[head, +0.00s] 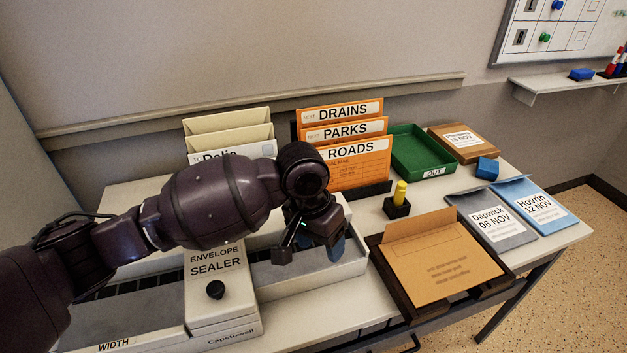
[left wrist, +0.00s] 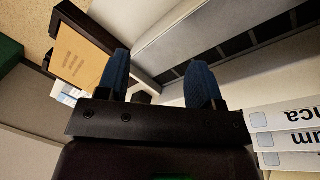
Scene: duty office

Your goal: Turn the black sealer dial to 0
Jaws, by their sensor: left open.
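The black dial (head: 215,290) is a small round knob on the sloping front of the white envelope sealer (head: 222,311), low in the head view. Its pointer and number marks are too small to read. My left gripper (head: 319,246) is to the right of the dial and higher in the picture, over the right part of the sealer. It is apart from the dial. In the left wrist view its two blue fingers (left wrist: 158,84) stand apart with nothing between them. The dial is not seen in that view. My right gripper is not in view.
A dark tray (head: 378,262) with a brown envelope (head: 445,258) lies right of the sealer. Behind stand orange folders (head: 358,165), cream folders (head: 225,122), a green out tray (head: 420,150) and a yellow-handled stamp (head: 399,195). My left arm crosses above the sealer's left part.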

